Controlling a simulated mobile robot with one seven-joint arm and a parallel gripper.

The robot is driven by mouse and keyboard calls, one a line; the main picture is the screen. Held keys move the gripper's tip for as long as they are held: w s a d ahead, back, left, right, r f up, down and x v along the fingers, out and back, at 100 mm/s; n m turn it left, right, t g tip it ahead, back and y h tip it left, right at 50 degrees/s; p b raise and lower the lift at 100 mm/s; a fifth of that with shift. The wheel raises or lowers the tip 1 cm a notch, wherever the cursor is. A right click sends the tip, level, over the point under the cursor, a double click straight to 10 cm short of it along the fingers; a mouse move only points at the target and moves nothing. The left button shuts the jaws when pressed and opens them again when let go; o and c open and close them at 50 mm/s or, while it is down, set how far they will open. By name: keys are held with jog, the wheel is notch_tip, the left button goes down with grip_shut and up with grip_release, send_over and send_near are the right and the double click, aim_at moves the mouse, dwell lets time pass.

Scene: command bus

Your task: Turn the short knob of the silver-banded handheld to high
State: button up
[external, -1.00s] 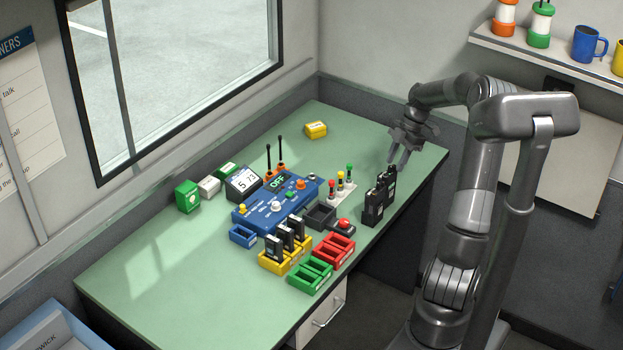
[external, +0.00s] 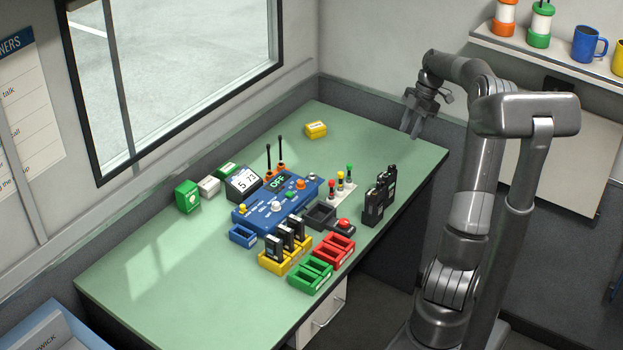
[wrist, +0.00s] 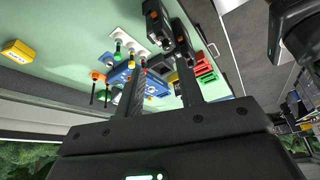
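Black handhelds (external: 379,198) stand upright in a group near the right edge of the green table; they also show at the top of the wrist view (wrist: 163,28). More dark handhelds (external: 286,240) stand in the yellow tray (external: 273,262). The silver band and the short knob are too small to make out, so I cannot tell which handheld is the banded one. My gripper (external: 411,130) is above the table's far right corner, apart from the handhelds. In the wrist view its two fingers (wrist: 158,72) are spread with nothing held between them.
A blue console (external: 265,217) with knobs and a display reading OFF sits mid-table. Red (external: 334,250) and green (external: 310,275) trays stand at the front. Small red, yellow and green-topped posts (external: 340,186) stand beside the handhelds. The table's left side is clear.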

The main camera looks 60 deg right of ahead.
jog(key=n+g+h, duration=0.2)
jog(key=n+h, duration=0.2)
send_near(394, 166)
notch_tip(394, 166, down, 8)
dwell(0.5)
grip_shut()
dwell(0.3)
